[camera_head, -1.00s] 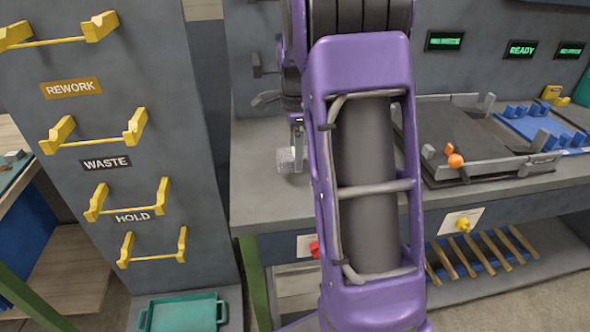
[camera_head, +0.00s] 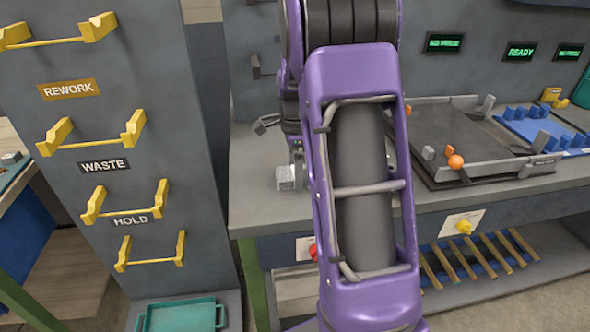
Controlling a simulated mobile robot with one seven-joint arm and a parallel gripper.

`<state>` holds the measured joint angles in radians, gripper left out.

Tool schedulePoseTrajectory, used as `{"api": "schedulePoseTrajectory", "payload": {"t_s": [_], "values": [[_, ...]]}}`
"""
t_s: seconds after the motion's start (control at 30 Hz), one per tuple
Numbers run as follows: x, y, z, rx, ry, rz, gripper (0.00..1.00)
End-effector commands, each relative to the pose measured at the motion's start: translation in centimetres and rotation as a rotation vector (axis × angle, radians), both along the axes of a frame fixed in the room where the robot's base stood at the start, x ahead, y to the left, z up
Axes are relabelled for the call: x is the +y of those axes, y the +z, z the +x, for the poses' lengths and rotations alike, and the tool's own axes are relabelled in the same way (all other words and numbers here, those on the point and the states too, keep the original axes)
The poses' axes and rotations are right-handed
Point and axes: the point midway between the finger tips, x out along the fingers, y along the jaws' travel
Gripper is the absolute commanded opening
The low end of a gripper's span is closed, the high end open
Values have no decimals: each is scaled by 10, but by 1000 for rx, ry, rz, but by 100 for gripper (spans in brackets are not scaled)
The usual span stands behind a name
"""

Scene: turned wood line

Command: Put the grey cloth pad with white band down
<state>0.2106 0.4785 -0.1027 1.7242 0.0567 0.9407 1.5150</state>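The grey cloth pad with white band (camera_head: 286,178) shows as a small pale grey block with a lighter edge, left of my purple arm. It is upright over the left part of the grey bench top (camera_head: 254,196); I cannot tell whether it touches the surface. My gripper (camera_head: 297,162) is just above it, small and partly hidden behind my arm. The fingers are hard to make out, but the pad moves with the gripper, so it appears shut on the pad.
A dark tray (camera_head: 436,175) with small orange and pale pieces stands on the right of the bench, beside a blue rack (camera_head: 530,128). A grey panel with yellow holders (camera_head: 150,262) stands left. A green tray (camera_head: 180,318) lies below. Bench around the pad is clear.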

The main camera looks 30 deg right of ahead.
Motion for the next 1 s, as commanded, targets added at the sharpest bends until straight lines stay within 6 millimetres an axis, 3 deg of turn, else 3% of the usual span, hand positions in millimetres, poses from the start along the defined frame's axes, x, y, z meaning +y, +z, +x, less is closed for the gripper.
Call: {"api": "schedulePoseTrajectory", "payload": {"t_s": [0.27, 0.7, 1.0], "values": [[0, 16, 1, -3, 0, -1, 100], [0, 104, 0, -2, 0, -1, 100], [0, 123, 0, 0, 0, 0, 100]]}}
